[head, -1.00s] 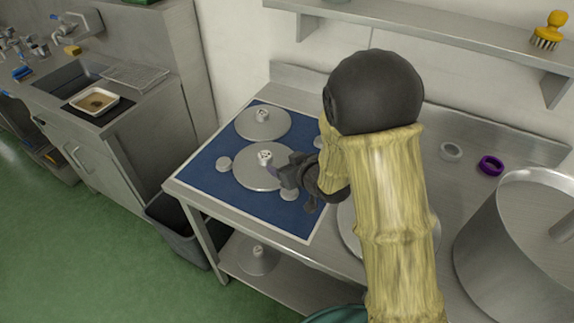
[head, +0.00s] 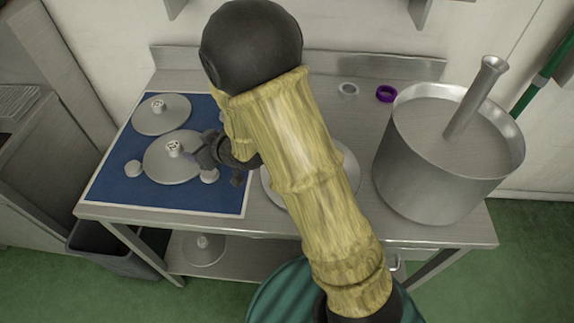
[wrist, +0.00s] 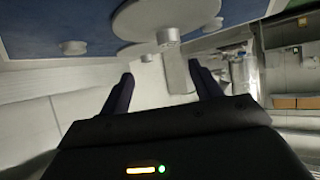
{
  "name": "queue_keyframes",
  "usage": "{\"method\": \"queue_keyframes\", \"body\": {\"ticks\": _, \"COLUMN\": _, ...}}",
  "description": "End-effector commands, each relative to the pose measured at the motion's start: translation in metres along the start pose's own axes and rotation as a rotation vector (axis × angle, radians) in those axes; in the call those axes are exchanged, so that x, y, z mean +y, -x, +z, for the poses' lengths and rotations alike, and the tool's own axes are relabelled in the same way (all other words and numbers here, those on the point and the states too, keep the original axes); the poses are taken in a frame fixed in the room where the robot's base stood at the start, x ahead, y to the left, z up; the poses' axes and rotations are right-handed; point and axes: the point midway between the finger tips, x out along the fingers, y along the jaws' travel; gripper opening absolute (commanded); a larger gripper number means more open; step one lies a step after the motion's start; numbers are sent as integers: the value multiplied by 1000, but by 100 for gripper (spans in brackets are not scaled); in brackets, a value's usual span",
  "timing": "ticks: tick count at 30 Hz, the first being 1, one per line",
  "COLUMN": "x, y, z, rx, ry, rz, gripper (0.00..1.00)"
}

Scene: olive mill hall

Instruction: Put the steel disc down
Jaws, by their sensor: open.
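A steel disc (head: 165,168) with a small upright knob lies flat on the blue mat (head: 110,190). A second steel disc (head: 150,122) lies behind it on the same mat. My gripper (head: 192,155) is at the right side of the nearer disc, close to its knob, open and empty. In the wrist view a disc (wrist: 140,18) and its knob (wrist: 168,36) show just beyond the open fingers (wrist: 162,78), apart from them. My gripper hides part of the disc's right edge in the head view.
A round steel piece (head: 275,195) is partly hidden behind my arm. A big steel pot (head: 400,165), a purple ring (head: 386,93) and a grey ring (head: 348,89) stand right. Another disc (head: 205,255) lies on the lower shelf.

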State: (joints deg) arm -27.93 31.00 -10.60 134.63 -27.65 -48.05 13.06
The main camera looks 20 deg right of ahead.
Motion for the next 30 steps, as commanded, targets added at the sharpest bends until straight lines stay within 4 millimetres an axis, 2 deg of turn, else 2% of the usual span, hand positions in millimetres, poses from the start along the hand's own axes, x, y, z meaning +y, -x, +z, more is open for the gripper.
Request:
{"method": "queue_keyframes", "body": {"ticks": 4, "x": 40, "y": 33, "z": 11, "rx": -108, "ry": -61, "rz": 132, "gripper": 64}}
{"method": "queue_keyframes", "body": {"ticks": 6, "x": 61, "y": 57, "z": 21, "rx": -186, "ry": -106, "rz": 205, "gripper": 64}}
{"method": "queue_keyframes", "body": {"ticks": 9, "x": 82, "y": 97, "z": 41, "rx": -307, "ry": -187, "rz": 296, "gripper": 64}}
{"method": "queue_keyframes", "body": {"ticks": 12, "x": 92, "y": 138, "z": 61, "rx": -429, "ry": -275, "rz": 361, "gripper": 64}}
{"method": "queue_keyframes", "body": {"ticks": 15, "x": 92, "y": 177, "z": 80, "rx": -541, "ry": -366, "rz": 402, "gripper": 64}}
{"method": "queue_keyframes", "body": {"ticks": 18, "x": 84, "y": 214, "z": 97, "rx": -644, "ry": -457, "rz": 420, "gripper": 64}}
{"method": "queue_keyframes", "body": {"ticks": 21, "x": 72, "y": 240, "z": 109, "rx": -723, "ry": -528, "rz": 420, "gripper": 64}}
{"method": "queue_keyframes", "body": {"ticks": 24, "x": 64, "y": 253, "z": 115, "rx": -766, "ry": -567, "rz": 415, "gripper": 64}}
{"method": "queue_keyframes", "body": {"ticks": 30, "x": 62, "y": 256, "z": 117, "rx": -778, "ry": -574, "rz": 411, "gripper": 64}}
